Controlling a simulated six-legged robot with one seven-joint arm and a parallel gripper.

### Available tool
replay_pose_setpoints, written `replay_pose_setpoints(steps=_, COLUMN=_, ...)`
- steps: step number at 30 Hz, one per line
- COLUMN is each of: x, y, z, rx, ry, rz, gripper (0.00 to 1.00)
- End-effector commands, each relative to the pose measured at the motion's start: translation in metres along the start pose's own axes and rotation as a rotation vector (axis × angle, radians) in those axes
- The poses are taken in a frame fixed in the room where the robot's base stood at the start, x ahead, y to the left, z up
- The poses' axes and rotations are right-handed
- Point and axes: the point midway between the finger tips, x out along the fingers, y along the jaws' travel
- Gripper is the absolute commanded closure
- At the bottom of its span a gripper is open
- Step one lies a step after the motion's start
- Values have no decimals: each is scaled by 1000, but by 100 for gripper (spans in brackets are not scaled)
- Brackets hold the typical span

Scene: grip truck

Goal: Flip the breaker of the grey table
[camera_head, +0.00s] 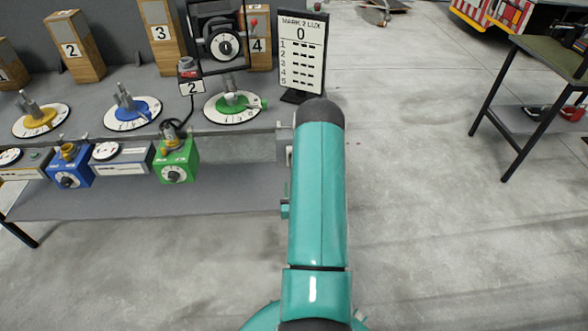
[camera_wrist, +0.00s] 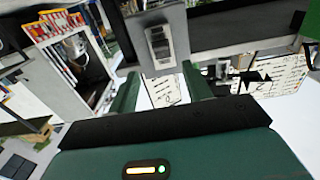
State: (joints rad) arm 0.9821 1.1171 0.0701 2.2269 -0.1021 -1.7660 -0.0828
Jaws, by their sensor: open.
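The grey table (camera_head: 230,140) stands at the left in the head view. A small grey box on its right end, probably the breaker (camera_head: 289,155), is partly hidden by my teal arm. In the wrist view, the breaker (camera_wrist: 158,46) is a light grey plate with a darker slot, on a grey panel. My gripper (camera_wrist: 160,88) has two dark green fingers, spread apart with nothing between them. The breaker appears just beyond the fingertips, roughly centred between them. I cannot tell the exact gap or the switch position. The fingers are hidden in the head view.
Dials, coloured boxes and numbered wooden blocks crowd the grey table. A sign board (camera_head: 302,50) stands at its right end. Another table (camera_head: 540,55) is at the upper right. A red and white truck (camera_head: 500,15) is behind it. Concrete floor lies open between the tables.

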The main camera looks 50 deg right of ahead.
Motion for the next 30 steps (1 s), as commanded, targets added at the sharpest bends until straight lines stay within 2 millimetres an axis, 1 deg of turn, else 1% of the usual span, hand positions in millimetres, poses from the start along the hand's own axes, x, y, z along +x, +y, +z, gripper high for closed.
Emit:
replay_pose_setpoints(steps=1, x=11, y=0, z=-1, rx=0, ry=4, rz=1, gripper=51)
replay_pose_setpoints(steps=6, x=45, y=0, z=-1, rx=0, ry=3, rz=0, gripper=51)
replay_pose_setpoints(steps=12, x=78, y=0, z=0, rx=0, ry=2, rz=0, gripper=51)
replay_pose_setpoints(steps=15, x=88, y=0, z=0, rx=0, ry=1, rz=0, gripper=51)
replay_pose_setpoints(steps=18, x=93, y=0, z=0, rx=0, ry=-2, rz=-1, gripper=51)
replay_pose_setpoints(steps=26, x=94, y=-1, z=0, rx=0, ry=-2, rz=-1, gripper=51)
replay_pose_setpoints(steps=30, x=94, y=-1, z=0, rx=0, ry=-1, rz=-1, gripper=78)
